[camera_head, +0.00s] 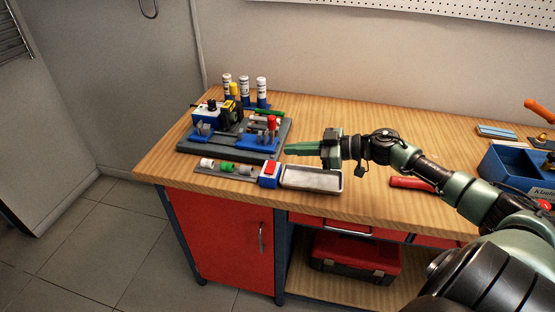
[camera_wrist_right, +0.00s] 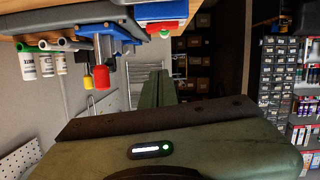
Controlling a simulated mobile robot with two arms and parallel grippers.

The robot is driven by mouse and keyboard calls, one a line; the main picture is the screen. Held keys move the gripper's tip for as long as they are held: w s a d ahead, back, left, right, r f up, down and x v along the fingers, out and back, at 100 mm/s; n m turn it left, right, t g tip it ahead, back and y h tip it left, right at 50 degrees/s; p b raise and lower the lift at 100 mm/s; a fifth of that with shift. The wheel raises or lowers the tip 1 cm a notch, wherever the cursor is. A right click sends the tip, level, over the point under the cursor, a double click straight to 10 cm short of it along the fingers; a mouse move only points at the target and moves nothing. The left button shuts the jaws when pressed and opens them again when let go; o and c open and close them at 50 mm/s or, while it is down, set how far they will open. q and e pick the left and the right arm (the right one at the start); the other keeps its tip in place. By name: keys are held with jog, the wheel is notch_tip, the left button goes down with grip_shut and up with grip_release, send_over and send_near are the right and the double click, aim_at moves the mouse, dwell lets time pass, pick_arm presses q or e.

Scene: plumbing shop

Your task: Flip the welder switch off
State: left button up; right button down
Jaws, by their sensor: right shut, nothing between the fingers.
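A small blue and white box with a red switch (camera_head: 270,168) on top sits near the front edge of the workbench, just left of a shallow metal tray. I cannot tell the switch's position. The welder appears to be the blue and grey rig (camera_head: 207,114) with a yellow and black part, on a dark base plate behind. My right gripper (camera_head: 287,150) is shut and empty, pointing left above the bench, a little behind and above the switch box. In the upside-down right wrist view, a blue and red part (camera_wrist_right: 160,14) shows at the top edge. My left gripper is out of view.
The metal tray (camera_head: 312,178) lies right of the switch box. A rack with white and green pieces (camera_head: 226,168) lies left of it. White-labelled bottles (camera_head: 244,90) stand at the back. A red-handled tool (camera_head: 410,183) and blue toolbox (camera_head: 513,168) are to the right.

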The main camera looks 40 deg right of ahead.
aim_at(277, 168)
jog(key=x, duration=0.4)
jog(key=shift+w+a+r+p, duration=0.15)
jog(key=shift+w+r+p, duration=0.1)
jog(key=shift+p, duration=0.15)
jog(key=f, duration=0.3)
jog(key=shift+w+a+f, duration=0.1)
jog(key=shift+w+f, duration=0.2)
jog(key=shift+w, duration=0.05)
jog(key=shift+f, duration=0.55)
